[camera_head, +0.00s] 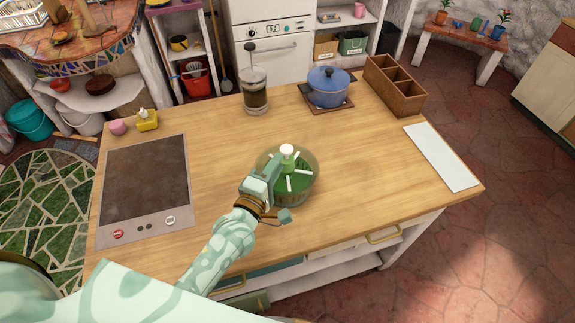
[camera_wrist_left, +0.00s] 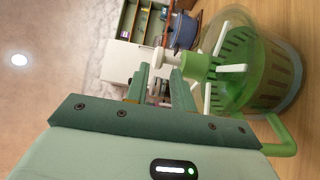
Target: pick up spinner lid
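The salad spinner (camera_head: 300,194) stands on the wooden counter, a clear bowl with a green basket inside. Its green lid (camera_head: 296,183) has white spokes and an upright green knob with a white top (camera_head: 287,149). In the left wrist view, the spinner (camera_wrist_left: 275,75) is at the right and the knob (camera_wrist_left: 197,67) points left, by the fingertips. My left gripper (camera_head: 275,164) is at the near left of the knob, with its fingers apart. The wrist view shows a gap between the fingers (camera_wrist_left: 160,75); contact with the knob is unclear. My right gripper is not in view.
A blue pot (camera_head: 328,88) on a trivet, a French press (camera_head: 255,92) and a wooden divided box (camera_head: 397,86) stand at the back of the counter. A cooktop (camera_head: 146,185) is at left, a white board (camera_head: 441,156) at right. The counter between is clear.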

